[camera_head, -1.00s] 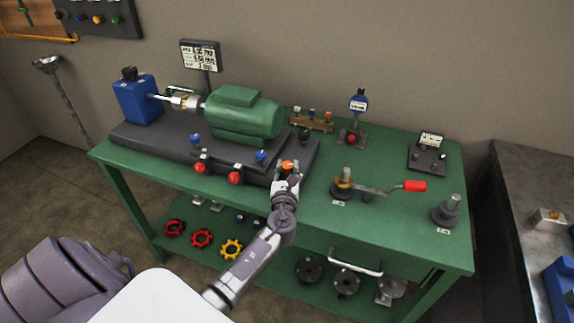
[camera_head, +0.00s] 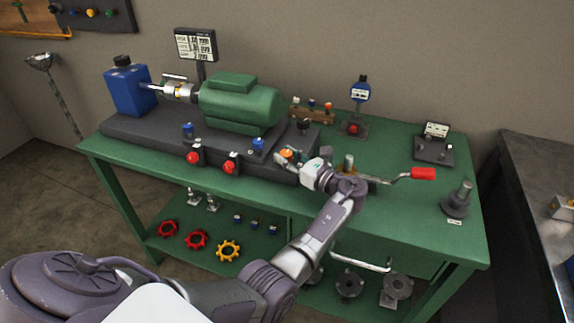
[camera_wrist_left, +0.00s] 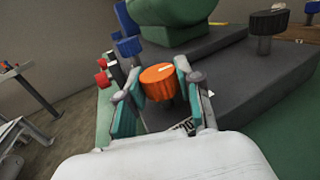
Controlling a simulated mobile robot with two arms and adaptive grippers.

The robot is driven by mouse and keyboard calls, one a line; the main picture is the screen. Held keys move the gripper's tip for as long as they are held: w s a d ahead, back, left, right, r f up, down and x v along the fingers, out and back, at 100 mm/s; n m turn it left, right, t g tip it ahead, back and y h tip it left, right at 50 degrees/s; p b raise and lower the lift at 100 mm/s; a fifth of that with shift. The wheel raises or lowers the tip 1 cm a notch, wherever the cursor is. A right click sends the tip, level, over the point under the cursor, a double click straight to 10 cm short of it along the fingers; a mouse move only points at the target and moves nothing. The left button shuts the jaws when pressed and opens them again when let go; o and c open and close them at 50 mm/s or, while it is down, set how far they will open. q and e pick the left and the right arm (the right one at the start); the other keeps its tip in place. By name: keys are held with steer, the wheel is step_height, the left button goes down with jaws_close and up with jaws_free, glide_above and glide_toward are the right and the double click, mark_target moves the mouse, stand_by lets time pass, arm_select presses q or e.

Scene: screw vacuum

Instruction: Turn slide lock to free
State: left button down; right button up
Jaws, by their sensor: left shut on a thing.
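The orange knob (camera_wrist_left: 159,82), which has a white mark on its top, sits at the front right end of the dark machine base (camera_head: 160,138). My left gripper (camera_wrist_left: 157,95) has its two teal-padded fingers on either side of this knob and is shut on it. In the head view my left gripper (camera_head: 292,158) reaches the knob (camera_head: 286,154) from the right. A pale label with dark lettering lies just below the knob in the wrist view, partly cut off by the gripper. My right gripper is not in view.
Blue knobs (camera_head: 258,144) and red knobs (camera_head: 230,167) stand left of the gripper. A black knob (camera_head: 304,124) on a post is close behind. A green motor (camera_head: 240,102) sits on the base. A crank with a red handle (camera_head: 423,174) lies to the right.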

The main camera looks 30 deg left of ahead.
arm_select(q)
steer(key=shift+n+g+b, duration=0.8)
steer(key=shift+g+b, duration=0.05)
steer(key=shift+g, duration=0.35)
steer(key=c, duration=0.7)
jaws_free()
steer(key=shift+c, duration=0.2)
steer(key=shift+d, duration=0.25)
steer(key=d, duration=1.1)
steer(key=shift+d, duration=0.25)
